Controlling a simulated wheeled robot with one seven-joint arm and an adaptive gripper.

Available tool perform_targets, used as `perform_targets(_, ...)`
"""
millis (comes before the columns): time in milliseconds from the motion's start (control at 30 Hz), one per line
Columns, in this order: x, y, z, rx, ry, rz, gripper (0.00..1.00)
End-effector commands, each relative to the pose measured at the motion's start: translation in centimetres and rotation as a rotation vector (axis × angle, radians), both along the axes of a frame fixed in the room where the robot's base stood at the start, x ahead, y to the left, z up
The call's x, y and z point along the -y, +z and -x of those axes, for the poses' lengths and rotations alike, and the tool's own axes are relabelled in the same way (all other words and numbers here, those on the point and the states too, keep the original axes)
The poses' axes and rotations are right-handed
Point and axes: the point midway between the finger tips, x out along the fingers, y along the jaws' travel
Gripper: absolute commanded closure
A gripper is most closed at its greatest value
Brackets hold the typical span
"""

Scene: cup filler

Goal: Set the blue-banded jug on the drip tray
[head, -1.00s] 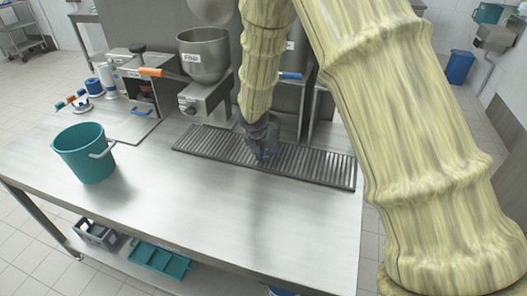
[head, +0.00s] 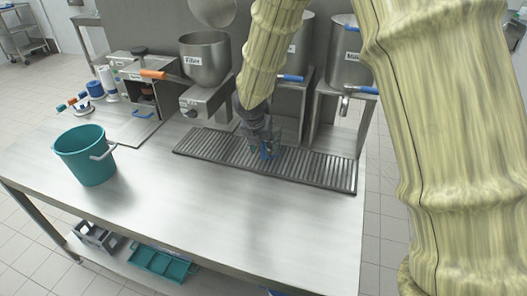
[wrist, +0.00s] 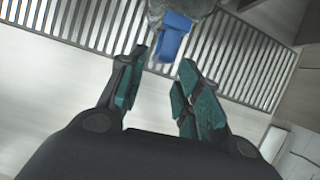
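The jug (head: 272,135) is clear with a blue part and stands on the dark slatted drip tray (head: 325,172), seemingly upright. Its lower part and the far side are hard to make out. In the wrist view its blue handle (wrist: 172,38) shows at the top, with a greyish clear body (wrist: 185,8) behind it and the tray slats (wrist: 95,25) around. My gripper (wrist: 161,68) has its teal-padded fingers spread with nothing between them, just short of the handle. In the head view my gripper (head: 258,122) is close beside the jug and partly overlaps it.
A teal bucket (head: 88,157) stands on the left of the steel counter (head: 190,215). Behind the tray are a hopper marked Fiber (head: 204,62) and dispensers with blue-handled taps (head: 362,90). A machine with an orange handle (head: 153,74) stands left. The front counter is clear.

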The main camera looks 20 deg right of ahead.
Motion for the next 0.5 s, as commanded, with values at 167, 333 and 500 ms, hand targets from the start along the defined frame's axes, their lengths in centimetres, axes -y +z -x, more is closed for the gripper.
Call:
perform_targets(167,-0.6,2.4,0.8,0.002,-0.001,-0.001,0.66)
perform_targets(333,-0.9,4.0,1.4,0.0,0.0,0.0,0.66)
perform_targets(500,-1.1,4.7,1.7,0.001,0.001,0.001,0.66)
